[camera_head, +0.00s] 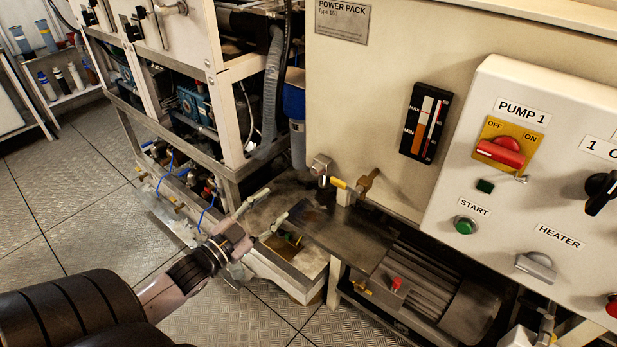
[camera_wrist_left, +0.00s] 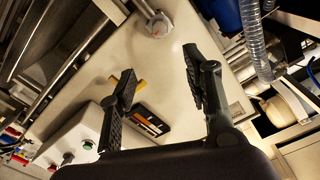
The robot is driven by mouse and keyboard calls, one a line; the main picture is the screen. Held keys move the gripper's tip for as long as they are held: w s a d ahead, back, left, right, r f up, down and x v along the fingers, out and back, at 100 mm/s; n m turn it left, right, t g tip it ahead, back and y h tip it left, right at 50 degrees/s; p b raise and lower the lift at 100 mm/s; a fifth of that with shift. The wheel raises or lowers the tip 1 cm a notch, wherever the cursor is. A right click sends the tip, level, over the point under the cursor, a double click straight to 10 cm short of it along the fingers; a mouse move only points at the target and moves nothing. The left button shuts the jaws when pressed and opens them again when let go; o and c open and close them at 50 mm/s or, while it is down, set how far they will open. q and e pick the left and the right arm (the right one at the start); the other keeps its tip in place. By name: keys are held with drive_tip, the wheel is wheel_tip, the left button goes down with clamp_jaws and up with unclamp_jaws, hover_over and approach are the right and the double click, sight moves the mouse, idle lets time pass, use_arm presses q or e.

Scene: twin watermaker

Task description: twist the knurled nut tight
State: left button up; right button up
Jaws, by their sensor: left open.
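A round grey metal fitting (camera_head: 320,165), which may be the knurled nut, sticks out low on the cream power pack panel; its knurling is too small to make out. It also shows at the top of the left wrist view (camera_wrist_left: 157,27). My left gripper (camera_head: 275,203) is open and empty, to the left of and below the fitting in the head view. In the left wrist view its fingers (camera_wrist_left: 160,62) are spread wide, with the fitting beyond the gap between them. Nothing touches the fitting. My right gripper is not in view.
A yellow-handled valve (camera_head: 345,186) sits just right of the fitting. A level gauge (camera_head: 427,121) and the pump control box (camera_head: 535,180) are further right. A blue filter housing (camera_head: 294,110) with a hose stands left. A metal frame tray (camera_head: 285,265) lies below the gripper.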

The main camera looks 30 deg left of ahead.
use_arm(q)
drive_tip(key=s+n, duration=0.1)
drive_tip(key=n, duration=0.5)
approach(314, 172)
drive_tip(key=w, duration=0.8)
drive_tip(key=shift+w+d+b, duration=0.3)
drive_tip(key=shift+w+d, duration=0.05)
drive_tip(key=shift+d, duration=0.05)
drive_tip(key=shift+r, duration=0.1)
drive_tip(key=shift+c, duration=0.5)
clamp_jaws()
